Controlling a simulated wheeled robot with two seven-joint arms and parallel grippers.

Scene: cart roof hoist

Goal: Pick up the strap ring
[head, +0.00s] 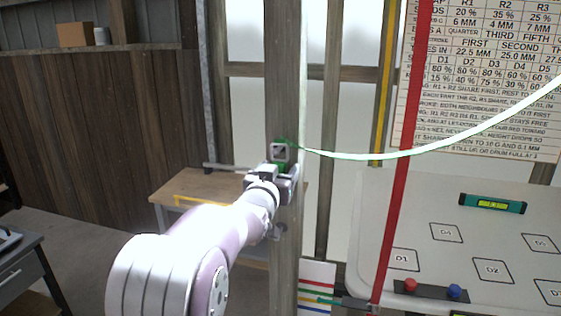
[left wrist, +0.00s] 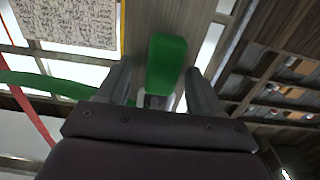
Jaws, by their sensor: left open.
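A small grey square frame with green around it, which looks like the strap ring (head: 280,152), sits against the wooden post in the head view. A pale green strap (head: 390,157) runs from it to the upper right. My left gripper (head: 284,172) is just below and in front of it. In the left wrist view, my left gripper (left wrist: 160,82) is open, with a green block-like piece (left wrist: 167,62) showing between and beyond its fingers. The green strap (left wrist: 45,85) runs off to the left there. I cannot tell whether the fingers touch the ring. My right gripper is not in view.
The wooden post (head: 283,100) stands directly behind the gripper. A wooden bench (head: 225,188) is behind at left. A red strap (head: 400,150) hangs at right, before a printed chart (head: 480,75). A pale marked board (head: 455,275) bears a green level (head: 492,203) and red and blue knobs.

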